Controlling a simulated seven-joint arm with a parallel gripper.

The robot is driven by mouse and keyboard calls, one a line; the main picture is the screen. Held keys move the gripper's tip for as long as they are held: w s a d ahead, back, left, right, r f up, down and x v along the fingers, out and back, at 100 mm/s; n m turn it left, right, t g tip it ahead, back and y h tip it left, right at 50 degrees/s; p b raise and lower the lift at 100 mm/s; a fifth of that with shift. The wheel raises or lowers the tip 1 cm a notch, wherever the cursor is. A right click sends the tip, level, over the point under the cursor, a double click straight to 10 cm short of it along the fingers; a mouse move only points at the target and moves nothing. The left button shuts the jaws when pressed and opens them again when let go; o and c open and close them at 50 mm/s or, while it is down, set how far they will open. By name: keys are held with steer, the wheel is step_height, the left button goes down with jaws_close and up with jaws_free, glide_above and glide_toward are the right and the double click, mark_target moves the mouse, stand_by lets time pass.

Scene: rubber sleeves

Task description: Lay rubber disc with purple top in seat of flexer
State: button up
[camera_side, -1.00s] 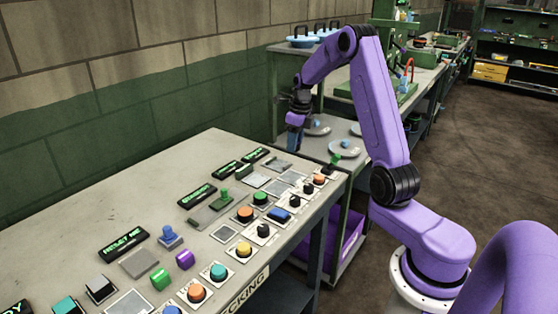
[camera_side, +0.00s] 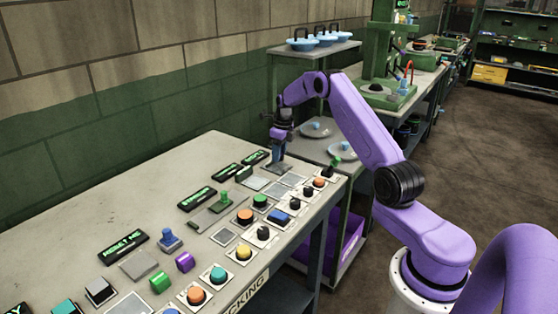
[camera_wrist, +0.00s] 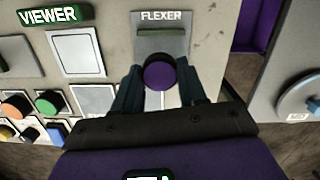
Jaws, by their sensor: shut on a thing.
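The rubber disc with the purple top (camera_wrist: 159,72) is between the fingertips of my gripper (camera_wrist: 160,82), which is shut on it. In the side view my gripper (camera_side: 280,153) points down over the far end of the bench, and the disc cannot be made out there. The flexer (camera_wrist: 161,39) is a grey plate with a dark slot under a "FLEXER" label, just above the disc in the wrist view. The disc and fingers cover part of what lies below the flexer plate, and I cannot tell the disc's height.
A "VIEWER" sign (camera_wrist: 52,15) and a pale square plate (camera_wrist: 78,50) lie left of my gripper. Buttons and knobs (camera_side: 263,231) line the bench's front edge. A lower shelf with round grey discs (camera_side: 317,130) stands beyond the bench.

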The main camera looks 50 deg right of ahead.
steer(key=shift+f, duration=1.65)
steer(key=shift+f, duration=0.15)
steer(key=o, duration=1)
steer(key=shift+o, duration=0.2)
